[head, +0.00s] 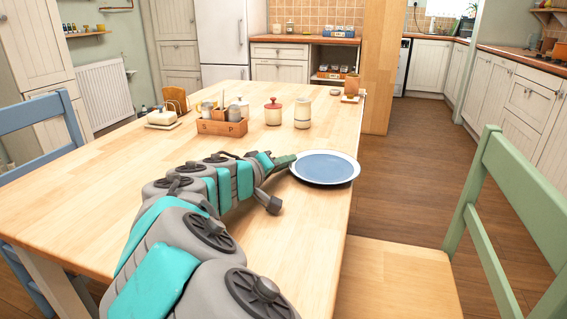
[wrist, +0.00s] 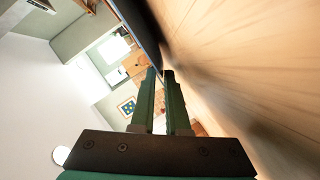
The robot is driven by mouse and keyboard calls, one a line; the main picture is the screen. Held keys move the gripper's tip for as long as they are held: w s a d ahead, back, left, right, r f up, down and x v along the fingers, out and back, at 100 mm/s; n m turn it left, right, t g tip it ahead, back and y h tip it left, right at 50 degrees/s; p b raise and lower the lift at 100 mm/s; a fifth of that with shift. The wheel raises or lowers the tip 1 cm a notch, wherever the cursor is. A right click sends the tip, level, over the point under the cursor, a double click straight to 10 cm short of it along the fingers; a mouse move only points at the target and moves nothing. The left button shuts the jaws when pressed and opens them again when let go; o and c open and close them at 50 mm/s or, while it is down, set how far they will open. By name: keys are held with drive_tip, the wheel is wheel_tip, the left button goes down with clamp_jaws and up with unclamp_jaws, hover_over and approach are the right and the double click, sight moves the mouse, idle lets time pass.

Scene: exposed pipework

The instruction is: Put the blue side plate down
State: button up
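The blue side plate (head: 325,167), with a pale rim, is level at the right edge of the wooden dining table (head: 245,262). Its right rim appears to reach the table edge or slightly past it. My gripper (head: 291,161) is at the plate's left rim. In the wrist view, my gripper (wrist: 160,73) has its two green fingers close together on the rim of the plate (wrist: 140,30), seen nearly edge-on. The tabletop (wrist: 250,60) is very close beside it. I cannot tell whether the plate touches the table.
A wooden caddy (head: 221,128), a red-lidded jar (head: 273,112), a cream jug (head: 303,112) and a butter dish (head: 162,118) stand farther back. A green chair (head: 520,190) is at the right, a blue chair (head: 40,120) at the left. The tabletop between jars and plate is clear.

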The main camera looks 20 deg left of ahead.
clamp_jaws()
idle(1.3)
drive_tip(key=shift+a, duration=0.1)
drive_tip(key=shift+a, duration=1.15)
drive_tip(key=shift+o, duration=2.2)
unclamp_jaws()
drive_tip(key=shift+b+v, duration=0.6)
drive_tip(key=shift+v, duration=3.3)
drive_tip(key=shift+d, duration=0.1)
